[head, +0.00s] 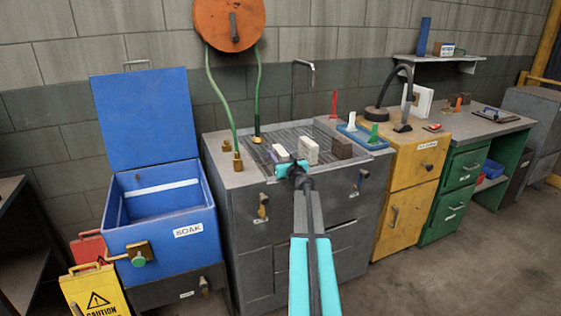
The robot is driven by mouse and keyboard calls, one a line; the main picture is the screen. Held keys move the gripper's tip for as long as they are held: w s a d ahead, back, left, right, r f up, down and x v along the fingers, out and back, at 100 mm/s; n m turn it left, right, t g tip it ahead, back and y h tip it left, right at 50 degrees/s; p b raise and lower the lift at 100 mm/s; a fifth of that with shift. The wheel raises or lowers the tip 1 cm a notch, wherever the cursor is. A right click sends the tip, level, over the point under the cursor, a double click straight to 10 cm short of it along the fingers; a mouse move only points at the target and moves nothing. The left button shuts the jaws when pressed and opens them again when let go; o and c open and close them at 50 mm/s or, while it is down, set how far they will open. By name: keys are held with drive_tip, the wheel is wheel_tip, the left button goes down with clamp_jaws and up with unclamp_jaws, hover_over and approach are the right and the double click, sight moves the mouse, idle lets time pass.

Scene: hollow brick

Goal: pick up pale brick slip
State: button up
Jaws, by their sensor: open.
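A small, thin pale slip (279,151) lies on the slatted grate on top of the grey cabinet, in the head view. It looks like the pale brick slip. To its right stand a pale block (308,151) and a dark brown block (341,147). My gripper (292,169) has teal fingertips and shows open at the front of the cabinet top, below the slip and the pale block in the picture. I see nothing held in it. Its distance from the slip is hard to tell.
A blue SOAK bin (165,235) with its lid raised stands left of the grey cabinet (300,235). Green hoses (216,100) hang from an orange reel (229,25). A blue tray (362,136) lies right of the blocks. A yellow cabinet (405,195) adjoins. Floor at right is clear.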

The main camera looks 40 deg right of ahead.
clamp_jaws()
idle(0.3)
drive_tip(key=shift+r, duration=0.15)
wheel_tip(320, 180, up, 10)
drive_tip(key=shift+f+p, duration=0.1)
drive_tip(key=shift+p, duration=0.7)
idle(0.3)
